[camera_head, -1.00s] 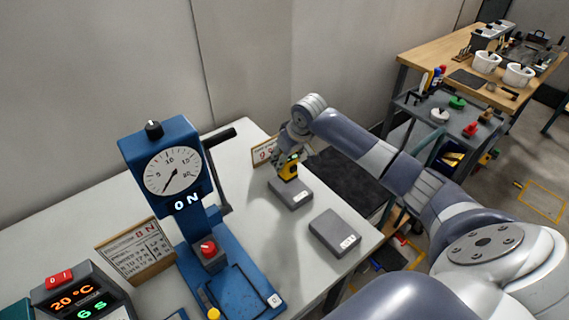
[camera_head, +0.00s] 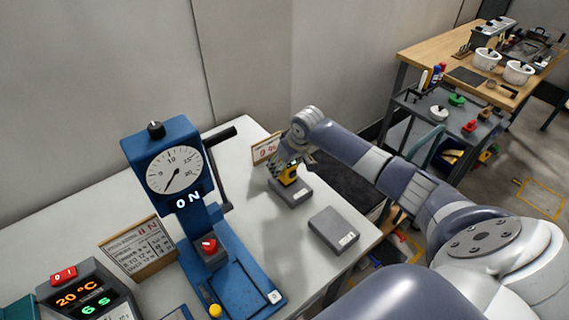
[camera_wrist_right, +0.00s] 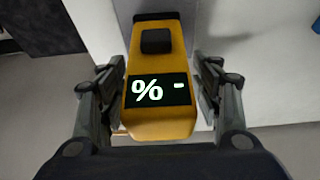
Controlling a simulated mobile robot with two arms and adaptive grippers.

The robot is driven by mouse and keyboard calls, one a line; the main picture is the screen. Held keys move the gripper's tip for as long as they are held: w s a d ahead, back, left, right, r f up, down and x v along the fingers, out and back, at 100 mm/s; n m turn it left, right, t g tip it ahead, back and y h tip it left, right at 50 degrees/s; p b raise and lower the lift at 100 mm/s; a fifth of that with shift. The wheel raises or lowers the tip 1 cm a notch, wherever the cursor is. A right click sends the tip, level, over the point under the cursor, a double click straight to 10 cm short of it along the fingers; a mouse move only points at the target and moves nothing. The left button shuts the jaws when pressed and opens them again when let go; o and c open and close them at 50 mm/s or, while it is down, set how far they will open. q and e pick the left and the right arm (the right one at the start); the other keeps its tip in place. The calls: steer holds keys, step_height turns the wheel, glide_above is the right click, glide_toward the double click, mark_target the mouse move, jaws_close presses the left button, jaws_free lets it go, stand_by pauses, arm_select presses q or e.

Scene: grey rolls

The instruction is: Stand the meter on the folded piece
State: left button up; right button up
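The yellow meter (camera_head: 289,173) stands at the near face of my right gripper, over the farther of two grey flat pieces (camera_head: 297,196) on the white table. It looks upright and seems to rest on that piece; its base is partly hidden. In the right wrist view the meter (camera_wrist_right: 158,118) shows a dark display reading "% -". My right gripper (camera_wrist_right: 160,82) has a finger on each side of it, with narrow gaps, so it looks open around the meter. A second grey piece (camera_head: 333,228) lies nearer, bare. I cannot make out folds. My left gripper is out of view.
A blue press with a dial (camera_head: 174,170) stands left of the pieces, its lever reaching toward them. A small sign (camera_head: 265,148) stands behind the meter. A calendar-like card (camera_head: 137,247) and a timer box (camera_head: 78,295) are at left. Table between press and pieces is clear.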

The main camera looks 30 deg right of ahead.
mark_target(294, 173)
steer(key=shift+r, duration=0.4)
steer(key=b+v, duration=0.1)
steer(key=v, duration=1)
steer(key=shift+r, duration=0.25)
steer(key=shift+s, duration=0.1)
